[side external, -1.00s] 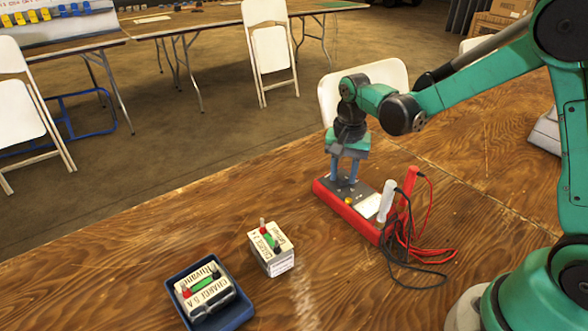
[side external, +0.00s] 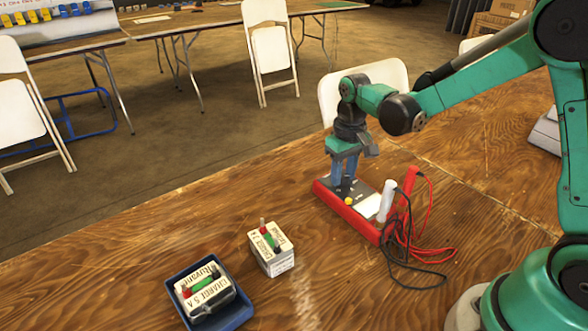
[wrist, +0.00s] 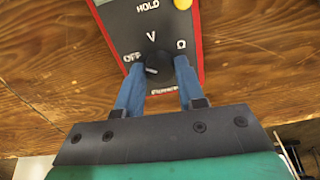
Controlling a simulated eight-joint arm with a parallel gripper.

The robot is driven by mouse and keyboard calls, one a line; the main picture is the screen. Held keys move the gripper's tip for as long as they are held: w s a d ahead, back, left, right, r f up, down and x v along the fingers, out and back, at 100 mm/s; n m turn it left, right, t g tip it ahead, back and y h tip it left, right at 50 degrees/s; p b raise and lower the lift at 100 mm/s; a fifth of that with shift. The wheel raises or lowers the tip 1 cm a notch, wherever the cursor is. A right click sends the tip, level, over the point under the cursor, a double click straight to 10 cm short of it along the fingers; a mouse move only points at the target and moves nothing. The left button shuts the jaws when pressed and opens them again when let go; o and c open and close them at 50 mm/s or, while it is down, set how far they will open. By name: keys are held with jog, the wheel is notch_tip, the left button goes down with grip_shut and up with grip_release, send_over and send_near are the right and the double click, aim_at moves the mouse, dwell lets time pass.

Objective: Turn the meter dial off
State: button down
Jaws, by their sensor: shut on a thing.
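The red meter (side external: 347,214) with a grey face lies on the wooden table, its screen end nearer my base. In the wrist view its face (wrist: 122,27) reads HOLD, V, OFF and Ω. The black round dial (wrist: 158,70) sits between my blue fingertips, which are shut on its left and right sides. A pale mark shows on the dial's left part, roughly on the OFF side; its exact pointing is hard to tell. My gripper (side external: 343,182) points down onto the meter's far end in the side view, where it hides the dial.
White and red probes (side external: 386,201) stand at the meter's near end, with red and black leads (side external: 420,262) looped on the table. A battery block (side external: 272,262) and another in a blue tray (side external: 246,318) lie to the front left. Bare table surrounds them.

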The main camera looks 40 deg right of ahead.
aim_at(343, 176)
jog(key=shift+n, duration=0.6)
jog(key=c, duration=0.5)
grip_release()
jog(key=shift+r, duration=2.85)
